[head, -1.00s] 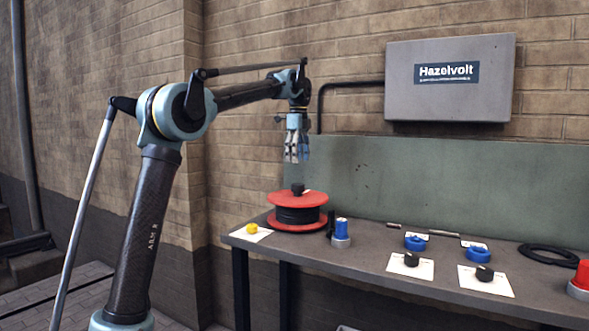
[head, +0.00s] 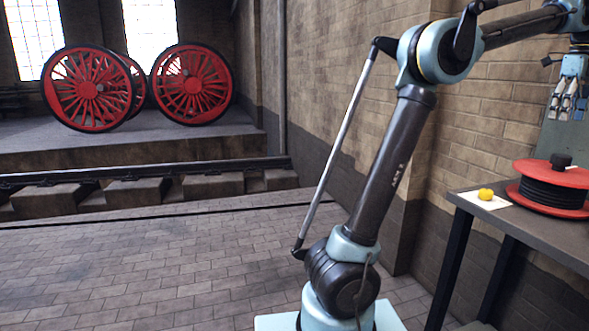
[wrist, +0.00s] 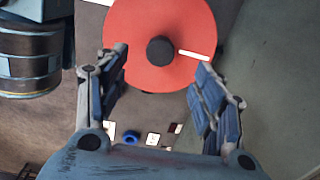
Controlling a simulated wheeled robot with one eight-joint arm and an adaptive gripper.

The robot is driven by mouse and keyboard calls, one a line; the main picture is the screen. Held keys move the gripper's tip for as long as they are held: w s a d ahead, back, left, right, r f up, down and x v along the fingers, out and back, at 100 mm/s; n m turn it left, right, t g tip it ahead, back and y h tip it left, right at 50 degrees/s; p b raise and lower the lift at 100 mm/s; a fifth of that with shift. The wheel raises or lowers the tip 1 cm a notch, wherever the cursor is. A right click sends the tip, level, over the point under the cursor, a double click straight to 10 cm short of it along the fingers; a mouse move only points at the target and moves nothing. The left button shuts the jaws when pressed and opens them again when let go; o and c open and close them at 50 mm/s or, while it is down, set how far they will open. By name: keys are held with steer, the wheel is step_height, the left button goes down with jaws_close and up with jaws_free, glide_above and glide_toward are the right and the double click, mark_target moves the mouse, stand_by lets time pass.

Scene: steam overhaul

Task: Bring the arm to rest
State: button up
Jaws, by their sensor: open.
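My gripper (head: 568,103) hangs at the right edge of the head view, pointing down, above the red reel and apart from it. In the wrist view my gripper (wrist: 162,92) has its blue-padded fingers spread wide with nothing between them. The red reel (head: 567,172) of black cable stands on the workbench (head: 520,232); a black knob sits on its top. From above, the reel's red disc (wrist: 130,50) and black hub fill the top middle of the wrist view. My arm is raised and bent over toward the bench.
A brick wall (head: 480,100) stands behind my arm. Red spoked wheels (head: 192,84) stand at the back left beyond a rail (head: 150,173). The paved floor (head: 180,265) at left is clear.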

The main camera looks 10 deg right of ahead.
steer(key=w+a+f+n, duration=0.3)
steer(key=w+a+n, duration=0.5)
steer(key=w+a, duration=1)
steer(key=w+a+f+n, duration=0.2)
steer(key=a+f+n, duration=0.2)
steer(key=a, duration=0.7)
steer(key=w+a+f+n, duration=0.2)
steer(key=a+f+n, duration=0.25)
steer(key=a, duration=0.75)
steer(key=s+a+f+n+t, duration=0.1)
steer(key=s+a+f+n, duration=0.1)
steer(key=a+f+n, duration=0.5)
steer(key=s+a+f+n, duration=0.25)
steer(key=a+f, duration=0.25)
steer(key=a, duration=0.6)
steer(key=s+a+f+n, duration=0.4)
steer(key=s+a+f, duration=0.1)
steer(key=f, duration=0.3)
steer(key=s+a+f+n+t, duration=0.1)
steer(key=s+a+f+n, duration=0.3)
steer(key=f, duration=0.4)
steer(key=shift+s+a+f, duration=0.35)
steer(key=shift+s+a, duration=0.3)
steer(key=shift+s, duration=0.1)
